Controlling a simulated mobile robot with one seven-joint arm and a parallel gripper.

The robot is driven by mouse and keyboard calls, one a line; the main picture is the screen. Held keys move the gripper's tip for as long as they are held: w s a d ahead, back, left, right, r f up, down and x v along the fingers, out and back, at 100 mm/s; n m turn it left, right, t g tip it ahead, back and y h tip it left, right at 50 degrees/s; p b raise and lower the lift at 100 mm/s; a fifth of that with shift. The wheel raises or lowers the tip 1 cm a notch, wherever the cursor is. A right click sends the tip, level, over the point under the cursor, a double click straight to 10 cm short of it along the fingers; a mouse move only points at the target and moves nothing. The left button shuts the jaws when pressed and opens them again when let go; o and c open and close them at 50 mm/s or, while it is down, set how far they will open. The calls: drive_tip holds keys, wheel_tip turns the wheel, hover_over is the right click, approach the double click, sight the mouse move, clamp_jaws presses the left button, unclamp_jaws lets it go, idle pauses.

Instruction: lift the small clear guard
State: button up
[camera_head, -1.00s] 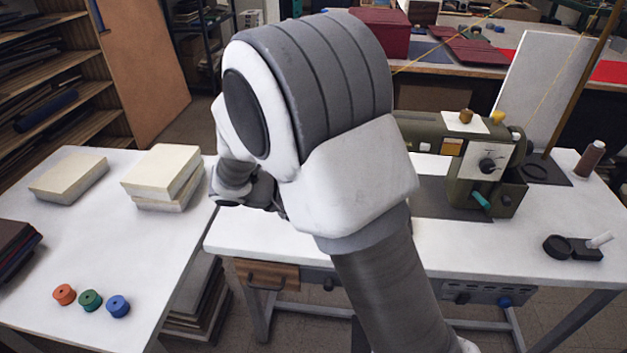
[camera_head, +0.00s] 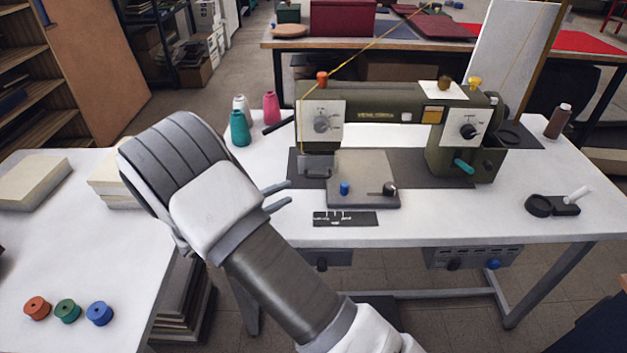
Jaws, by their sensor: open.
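The sewing machine (camera_head: 380,103), olive green, stands on the white table. A small clear guard (camera_head: 314,166) seems to be at the needle end, below the machine's left head; its edges are faint. My gripper (camera_head: 287,194) is at the table's left part, its two thin grey fingers apart and pointing right. The fingertips are left of and a little nearer than the guard, with a gap between them. Nothing shows between the fingers. My arm hides part of the table's left edge.
A grey plate (camera_head: 362,180) with a blue knob (camera_head: 344,188) and a dark knob lies right of the guard. A dark strip (camera_head: 345,218) lies in front. Teal (camera_head: 239,128) and pink (camera_head: 271,107) thread cones stand behind my gripper.

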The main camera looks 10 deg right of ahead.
sight(316, 178)
drive_tip(key=x, duration=1.1)
drive_tip(key=shift+b, duration=0.4)
clamp_jaws()
